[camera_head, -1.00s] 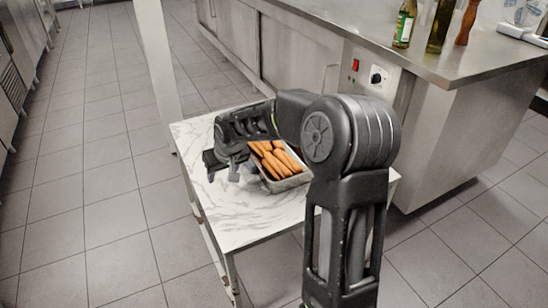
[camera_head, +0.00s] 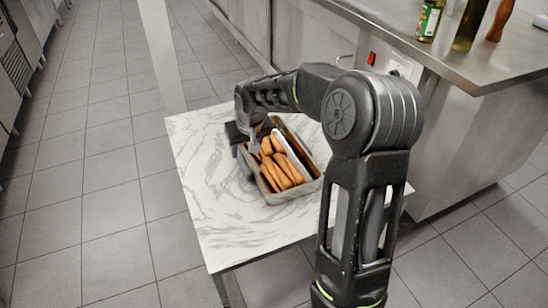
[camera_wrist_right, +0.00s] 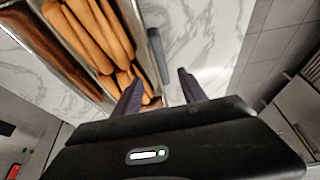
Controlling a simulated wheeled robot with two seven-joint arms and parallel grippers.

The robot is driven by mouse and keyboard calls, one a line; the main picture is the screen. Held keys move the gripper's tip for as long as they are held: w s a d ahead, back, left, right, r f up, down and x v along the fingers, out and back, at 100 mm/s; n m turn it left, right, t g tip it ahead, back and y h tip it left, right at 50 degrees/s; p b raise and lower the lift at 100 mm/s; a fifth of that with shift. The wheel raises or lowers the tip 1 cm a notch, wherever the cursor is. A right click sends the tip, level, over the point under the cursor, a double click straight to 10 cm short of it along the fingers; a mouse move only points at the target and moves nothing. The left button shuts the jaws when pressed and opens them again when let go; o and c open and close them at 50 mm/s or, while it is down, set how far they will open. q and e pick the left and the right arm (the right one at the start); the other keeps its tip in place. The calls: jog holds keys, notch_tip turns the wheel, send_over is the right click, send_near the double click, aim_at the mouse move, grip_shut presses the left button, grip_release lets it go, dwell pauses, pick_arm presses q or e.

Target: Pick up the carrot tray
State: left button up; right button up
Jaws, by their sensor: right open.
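The carrot tray (camera_head: 300,196) is a metal tray on the marble-topped table, holding several orange carrots (camera_head: 278,170). My right gripper (camera_head: 246,146) is at the tray's left far side, and its fingers are partly hidden by its own body. In the right wrist view the tray (camera_wrist_right: 62,58) lies at upper left with carrots (camera_wrist_right: 98,30) in it. There the gripper (camera_wrist_right: 160,88) is open, one finger over the carrots' side and the other outside over the marble, with the tray's edge between them. I cannot tell whether they touch it. My left gripper is not in view.
The small table (camera_head: 200,190) has bare marble left of and in front of the tray. A steel counter (camera_head: 490,70) with bottles (camera_head: 468,25) stands at back right. A white post (camera_head: 160,55) rises behind the table. Tiled floor is clear at left.

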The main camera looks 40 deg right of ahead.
aim_at(244, 160)
jog(key=shift+x, duration=1.1)
jog(key=shift+b+x, duration=0.55)
jog(key=shift+x, duration=2.05)
jog(key=shift+f, duration=0.25)
grip_shut()
jog(key=shift+r, duration=0.1)
